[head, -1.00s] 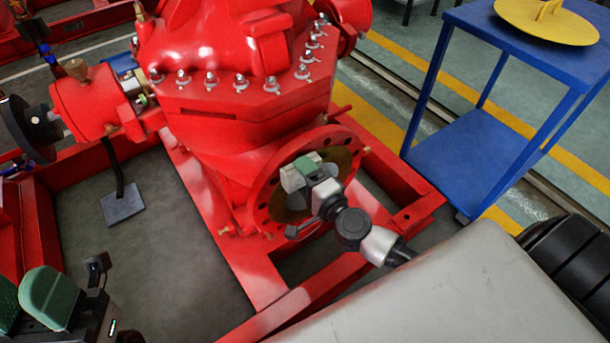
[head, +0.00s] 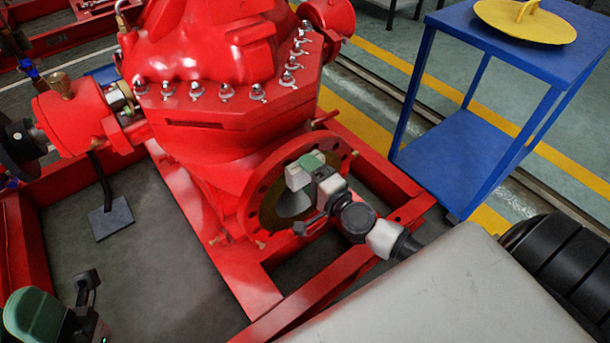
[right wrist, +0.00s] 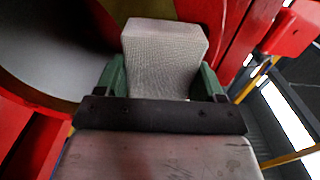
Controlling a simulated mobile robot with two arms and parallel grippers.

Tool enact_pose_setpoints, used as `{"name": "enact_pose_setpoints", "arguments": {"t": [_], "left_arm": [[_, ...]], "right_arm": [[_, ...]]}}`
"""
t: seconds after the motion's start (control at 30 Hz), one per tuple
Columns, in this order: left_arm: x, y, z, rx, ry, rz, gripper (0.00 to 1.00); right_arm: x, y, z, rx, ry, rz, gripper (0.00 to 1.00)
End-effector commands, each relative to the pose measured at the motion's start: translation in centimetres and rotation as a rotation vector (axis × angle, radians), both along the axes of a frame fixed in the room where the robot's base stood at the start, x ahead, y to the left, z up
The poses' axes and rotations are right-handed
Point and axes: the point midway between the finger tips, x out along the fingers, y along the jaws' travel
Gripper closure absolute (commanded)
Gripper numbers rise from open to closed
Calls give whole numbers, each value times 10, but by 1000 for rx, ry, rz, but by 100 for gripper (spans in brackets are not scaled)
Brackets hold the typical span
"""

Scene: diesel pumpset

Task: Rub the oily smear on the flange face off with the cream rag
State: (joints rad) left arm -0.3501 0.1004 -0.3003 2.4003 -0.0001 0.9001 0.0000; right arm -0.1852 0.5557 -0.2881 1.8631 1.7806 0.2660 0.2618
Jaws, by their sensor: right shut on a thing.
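The cream rag (right wrist: 163,62), a folded pad of woven cloth, is held between the green fingers of my right gripper (right wrist: 167,85). In the head view the rag (head: 296,177) is in front of the flange face, and my right gripper (head: 306,170) is shut on it. I cannot tell whether the rag touches the face. The round red flange (head: 249,211) has bolt holes around a dark yellowish-brown ring and a grey centre. I cannot pick out the smear for certain; my gripper hides part of the face. My left gripper (head: 38,318) is partly cut off at the bottom left.
The red pump casing (head: 225,130) rises behind the flange, on a red base frame (head: 250,290). A blue table (head: 590,45) with a yellow disc (head: 525,20) stands at the right. The grey floor inside the frame (head: 150,260) is mostly clear.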

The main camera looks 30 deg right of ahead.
Motion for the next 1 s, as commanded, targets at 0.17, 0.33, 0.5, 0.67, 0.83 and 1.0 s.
{"name": "enact_pose_setpoints", "arguments": {"t": [0.17, 0.33, 0.5, 0.67, 0.83, 1.0], "left_arm": [[0, 0, -3, 0, 0, 0, 57], [0, 0, -4, 0, 0, 0, 57], [0, 0, -4, 0, 0, 0, 57], [0, 0, -5, 0, 0, 0, 57], [0, 0, -9, 0, 0, 0, 57], [0, 0, -13, 0, 0, 0, 57]], "right_arm": [[1, -13, -1, -3, 1, 0, 50], [2, -20, -1, -1, 1, 0, 50], [3, -21, 0, -1, 0, 0, 50], [3, -23, 0, -1, 0, 0, 50], [5, -34, -1, -4, -1, 0, 50], [7, -46, -1, -2, 0, 0, 50]]}}
